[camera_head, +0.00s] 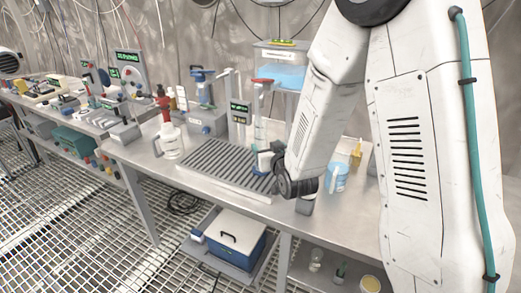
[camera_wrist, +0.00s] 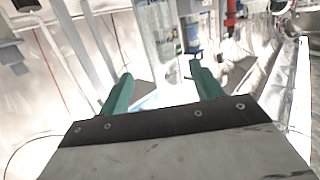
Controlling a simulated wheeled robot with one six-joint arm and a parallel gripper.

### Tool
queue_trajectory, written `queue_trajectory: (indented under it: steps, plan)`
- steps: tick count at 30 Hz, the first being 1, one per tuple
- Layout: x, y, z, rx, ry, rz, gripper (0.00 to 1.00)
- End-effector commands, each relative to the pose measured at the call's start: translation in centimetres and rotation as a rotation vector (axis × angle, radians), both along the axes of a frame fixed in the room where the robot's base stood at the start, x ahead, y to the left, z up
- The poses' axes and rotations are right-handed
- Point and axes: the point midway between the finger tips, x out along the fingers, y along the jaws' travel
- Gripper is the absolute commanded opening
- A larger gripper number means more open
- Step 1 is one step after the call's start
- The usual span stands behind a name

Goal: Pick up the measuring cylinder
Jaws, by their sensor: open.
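A tall, clear, narrow cylinder (camera_head: 260,128) with a red part at its top stands on the steel bench, at the right end of a ribbed grey plate; I take it for the measuring cylinder.
The ribbed plate (camera_head: 228,168) lies on the bench. A white bottle with a red top (camera_head: 168,137) stands to its left. A blue-and-white beaker (camera_head: 337,178) and a small yellow bottle (camera_head: 357,154) stand right of my arm. A clear tank with blue liquid (camera_head: 287,76) is behind.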

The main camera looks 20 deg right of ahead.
Motion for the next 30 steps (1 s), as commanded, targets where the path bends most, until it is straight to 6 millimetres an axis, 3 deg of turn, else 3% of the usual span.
queue_trajectory:
  steps: [18,26,30]
  plan:
    - [7.3,0.5,-1.4,0.000,-0.007,-0.001,0.65]
    - [7.5,0.4,-1.5,0.000,-0.006,-0.001,0.65]
    - [7.5,0.4,-1.5,0.000,-0.006,-0.001,0.29]
